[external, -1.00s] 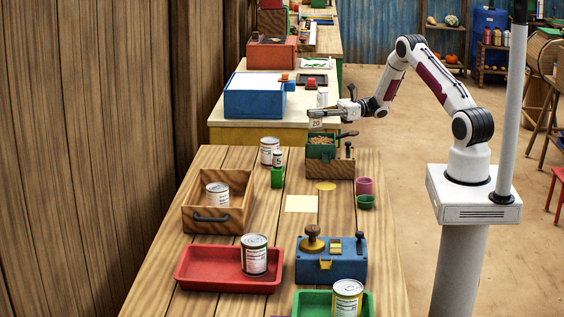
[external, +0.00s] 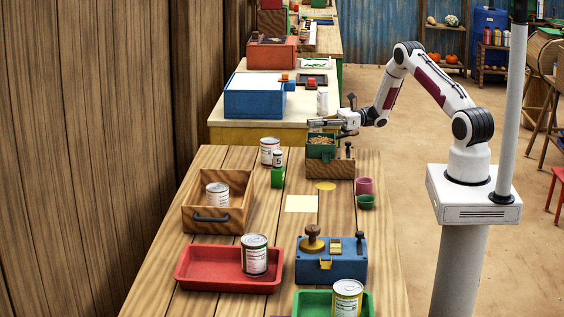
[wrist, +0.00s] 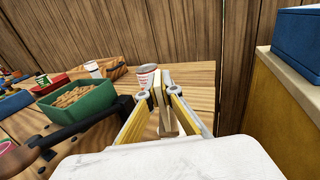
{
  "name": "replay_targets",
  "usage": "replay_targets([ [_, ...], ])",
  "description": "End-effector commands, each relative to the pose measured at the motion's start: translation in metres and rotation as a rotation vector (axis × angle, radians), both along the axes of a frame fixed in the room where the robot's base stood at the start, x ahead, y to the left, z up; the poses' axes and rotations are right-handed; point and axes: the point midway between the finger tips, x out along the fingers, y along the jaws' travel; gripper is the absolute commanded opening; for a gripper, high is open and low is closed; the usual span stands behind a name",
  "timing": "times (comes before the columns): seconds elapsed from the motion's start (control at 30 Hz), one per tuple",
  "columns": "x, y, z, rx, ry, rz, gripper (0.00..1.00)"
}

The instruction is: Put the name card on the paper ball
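My gripper (external: 314,123) is low behind the green bin of brown pieces at the table's far end. In the wrist view its fingers (wrist: 161,82) are close together on a small pale tan piece (wrist: 168,122) that shows below the tips. A second earlier this piece showed as a pale tag marked 20; now the bin hides it in the external view. I cannot tell whether it is the name card. I cannot make out a paper ball in either view.
A wooden drawer (external: 190,217), red tray (external: 200,279) and blue box (external: 345,268) stand nearer. A cream sheet (external: 301,203) lies clear mid-table.

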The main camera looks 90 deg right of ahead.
Motion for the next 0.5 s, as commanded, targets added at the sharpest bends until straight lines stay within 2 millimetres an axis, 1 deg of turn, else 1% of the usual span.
replay_targets([
  [0.3,0.0,0.0,-0.003,0.001,0.0,0.0,0.0],
  [0.4,0.0,0.0,-0.0031,0.001,0.0,0.0,0.21],
  [0.5,0.0,0.0,-0.003,0.001,0.0,0.0,0.21],
])
